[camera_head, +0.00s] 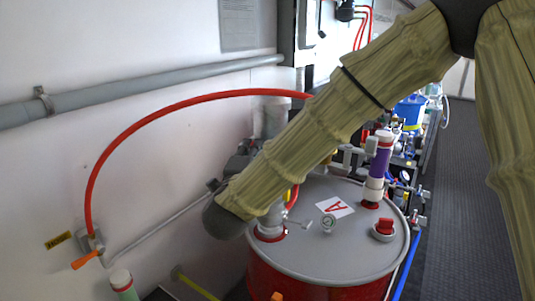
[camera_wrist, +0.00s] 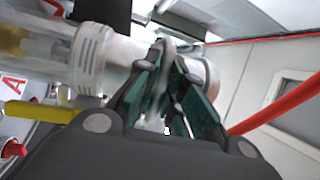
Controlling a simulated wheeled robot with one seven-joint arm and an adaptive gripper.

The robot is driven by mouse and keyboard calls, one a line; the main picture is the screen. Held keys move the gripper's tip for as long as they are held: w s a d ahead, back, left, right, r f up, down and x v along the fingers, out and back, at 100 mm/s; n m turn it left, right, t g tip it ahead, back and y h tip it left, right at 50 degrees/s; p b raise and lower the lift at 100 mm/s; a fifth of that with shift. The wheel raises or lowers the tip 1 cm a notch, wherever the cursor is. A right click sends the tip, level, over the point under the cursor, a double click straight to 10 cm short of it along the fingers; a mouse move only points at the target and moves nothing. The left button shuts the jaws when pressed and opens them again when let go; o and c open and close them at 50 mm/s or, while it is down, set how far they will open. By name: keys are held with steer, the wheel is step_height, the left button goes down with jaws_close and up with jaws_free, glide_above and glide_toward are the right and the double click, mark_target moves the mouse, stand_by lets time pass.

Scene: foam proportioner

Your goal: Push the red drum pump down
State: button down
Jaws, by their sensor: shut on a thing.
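The red drum (camera_head: 325,284) stands at the lower middle of the head view, with a grey lid (camera_head: 345,240) marked with an A label (camera_head: 335,207). Its pump (camera_head: 272,222) rises from the left of the lid. My arm crosses in front and hides much of the pump's middle; a pale upper part (camera_head: 276,115) shows above the arm. The head view does not show the gripper.
A red hose (camera_head: 180,102) arcs from the wall valve (camera_head: 92,243) toward the pump area. A purple-banded cylinder (camera_head: 379,165) and a red cap (camera_head: 385,227) are on the lid's right. A grey pipe (camera_head: 140,88) runs along the wall. Dark floor (camera_head: 475,180) is clear at right.

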steer(key=shift+f+b, duration=1.55)
steer(key=shift+f, duration=0.6)
steer(key=shift+s+f, duration=0.1)
steer(key=c, duration=1.5)
jaws_free()
steer(key=v, duration=1.2)
